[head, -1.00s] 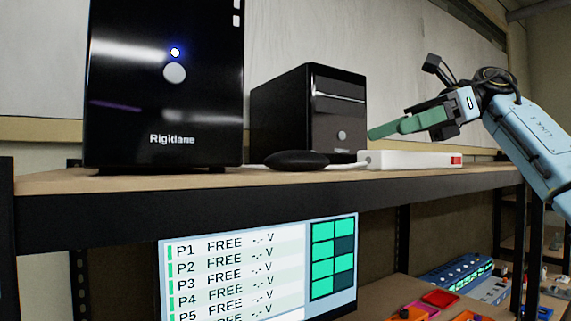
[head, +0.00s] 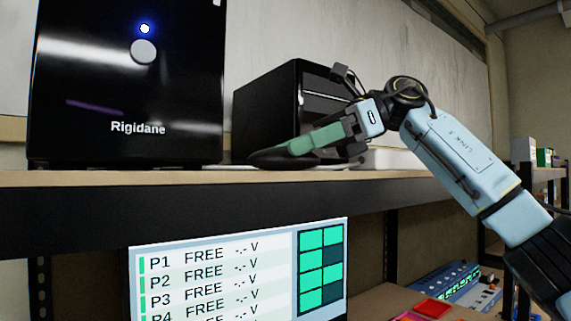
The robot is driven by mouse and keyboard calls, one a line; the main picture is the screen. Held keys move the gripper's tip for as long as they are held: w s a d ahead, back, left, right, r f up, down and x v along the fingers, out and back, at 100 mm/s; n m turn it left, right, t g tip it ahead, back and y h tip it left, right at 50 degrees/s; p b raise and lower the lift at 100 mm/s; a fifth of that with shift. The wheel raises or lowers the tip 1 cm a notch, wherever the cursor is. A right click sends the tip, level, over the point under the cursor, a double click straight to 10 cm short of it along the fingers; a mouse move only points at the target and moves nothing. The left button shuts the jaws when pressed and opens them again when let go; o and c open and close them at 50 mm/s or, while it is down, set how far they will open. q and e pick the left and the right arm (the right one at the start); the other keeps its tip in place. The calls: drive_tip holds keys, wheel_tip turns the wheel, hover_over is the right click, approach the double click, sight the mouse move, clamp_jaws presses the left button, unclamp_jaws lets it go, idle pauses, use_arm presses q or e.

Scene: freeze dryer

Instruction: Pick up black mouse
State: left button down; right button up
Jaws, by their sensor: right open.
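The black mouse (head: 266,158) lies on the wooden upper shelf, in front of the smaller black box. My right gripper (head: 297,146) reaches in from the right with its green fingers pointing left. Its fingertips are over the right part of the mouse in the picture and hide some of it. The gripper is open; I cannot tell whether the fingers touch the mouse. My left gripper is not in view.
A large black Rigidane unit (head: 130,85) stands left of the mouse. A smaller black box (head: 268,105) stands behind it. A white power strip (head: 390,159) lies to the right, partly behind my gripper. The shelf's dark front edge (head: 200,204) runs below, above a screen (head: 240,275).

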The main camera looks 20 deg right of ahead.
sight(275, 154)
drive_tip(key=x, duration=0.3)
drive_tip(key=shift+a+f, duration=0.15)
drive_tip(key=shift+a, duration=0.15)
drive_tip(key=c, duration=1.1)
